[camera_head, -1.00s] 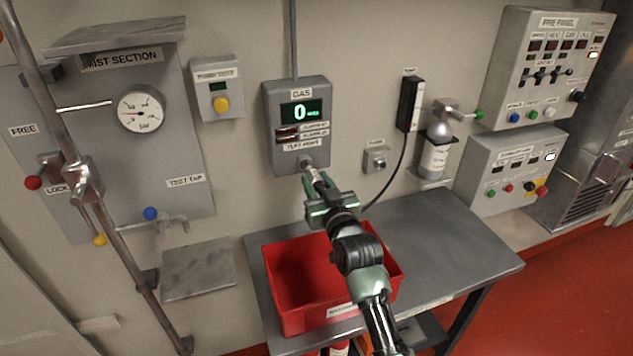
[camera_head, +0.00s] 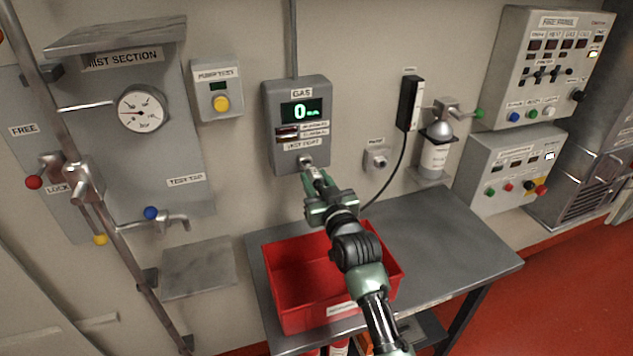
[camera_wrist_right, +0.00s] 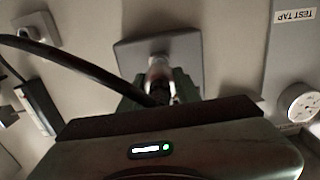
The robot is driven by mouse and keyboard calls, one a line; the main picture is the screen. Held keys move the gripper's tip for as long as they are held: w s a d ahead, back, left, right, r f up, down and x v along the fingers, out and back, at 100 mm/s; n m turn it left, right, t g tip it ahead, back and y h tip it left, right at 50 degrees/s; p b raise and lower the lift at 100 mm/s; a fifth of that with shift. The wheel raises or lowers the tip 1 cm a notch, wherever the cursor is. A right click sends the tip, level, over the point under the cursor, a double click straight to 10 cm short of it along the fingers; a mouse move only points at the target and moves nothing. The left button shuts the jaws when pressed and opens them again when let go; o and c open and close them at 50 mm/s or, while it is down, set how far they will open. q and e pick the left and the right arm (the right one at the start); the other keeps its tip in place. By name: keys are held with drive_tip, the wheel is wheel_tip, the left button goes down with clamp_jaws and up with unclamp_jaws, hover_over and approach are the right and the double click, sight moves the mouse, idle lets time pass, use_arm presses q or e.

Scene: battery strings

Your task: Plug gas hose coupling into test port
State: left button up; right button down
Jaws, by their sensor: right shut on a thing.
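The grey gas detector box (camera_head: 298,125) is on the wall, with a green display reading 0. Its test port (camera_head: 306,161) is at the bottom of its front. My right gripper (camera_head: 318,188) is shut on the hose coupling just below and in front of the port. In the right wrist view the metal coupling (camera_wrist_right: 158,78) points at the box (camera_wrist_right: 190,55), with the black hose (camera_wrist_right: 85,68) running off left. The coupling's tip is at the port; I cannot tell whether it is seated. My left gripper is not in view.
A red bin (camera_head: 290,322) stands on the grey table (camera_head: 450,245) below my right arm. A gas bottle (camera_head: 436,150) and a black holder (camera_head: 410,103) hang to the right. A small wall socket (camera_head: 377,160) is beside the detector. The table's right side is clear.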

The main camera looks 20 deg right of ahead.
drive_tip(key=shift+w+b, duration=0.4)
drive_tip(key=shift+w, duration=1.1)
drive_tip(key=c, duration=0.9)
unclamp_jaws()
drive_tip(key=shift+w, duration=0.1)
drive_tip(key=shift+c, duration=0.2)
drive_tip(key=shift+s+f, duration=0.1)
drive_tip(key=shift+s, duration=0.2)
drive_tip(key=s+b, duration=0.2)
drive_tip(key=s, duration=0.5)
drive_tip(key=shift+s+d, duration=0.1)
drive_tip(key=shift+s, duration=0.1)
